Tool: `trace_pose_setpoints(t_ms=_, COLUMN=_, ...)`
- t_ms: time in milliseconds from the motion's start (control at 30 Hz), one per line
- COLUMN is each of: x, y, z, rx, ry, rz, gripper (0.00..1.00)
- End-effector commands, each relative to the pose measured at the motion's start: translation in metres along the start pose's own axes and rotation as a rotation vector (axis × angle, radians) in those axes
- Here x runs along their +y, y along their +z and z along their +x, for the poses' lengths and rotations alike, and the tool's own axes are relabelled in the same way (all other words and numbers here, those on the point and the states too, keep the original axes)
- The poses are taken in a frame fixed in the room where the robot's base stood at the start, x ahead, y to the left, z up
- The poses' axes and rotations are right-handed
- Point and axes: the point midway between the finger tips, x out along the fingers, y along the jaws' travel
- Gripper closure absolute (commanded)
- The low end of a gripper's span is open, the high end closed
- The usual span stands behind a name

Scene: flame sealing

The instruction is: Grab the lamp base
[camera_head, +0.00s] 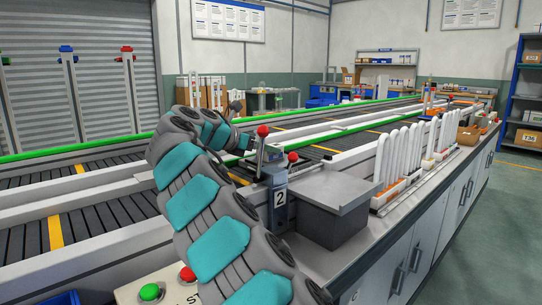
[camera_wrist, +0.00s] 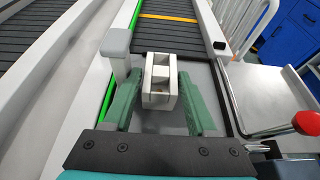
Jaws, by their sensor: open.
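A small white block with two recesses (camera_wrist: 158,88), which looks like the lamp base, stands on a grey surface in the wrist view. My gripper (camera_wrist: 157,78) is open, with one green finger on each side of the block. The left finger is close to the block's left side, and the right finger lies along its right side. I cannot tell whether either finger touches it. In the head view my gripper (camera_head: 238,142) is small and partly hidden at the conveyor's edge, and I cannot make out the block there.
A grey post (camera_wrist: 117,50) stands just beyond the left finger. A red-knobbed lever (camera_wrist: 306,122) is at the right. White upright paddles (camera_head: 399,155) line the counter.

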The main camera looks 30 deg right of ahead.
Motion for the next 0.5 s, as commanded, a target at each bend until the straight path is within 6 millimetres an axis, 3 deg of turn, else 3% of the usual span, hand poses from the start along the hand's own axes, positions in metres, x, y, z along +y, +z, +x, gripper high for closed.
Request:
trace_pose_setpoints(t_ms=300, x=-0.0003, y=-0.0002, z=0.0071, rx=0.000, ry=-0.001, rz=0.000, gripper=0.43)
trace_pose_setpoints(t_ms=500, x=-0.0003, y=-0.0002, z=0.0069, rx=0.000, ry=-0.001, rz=0.000, gripper=0.64)
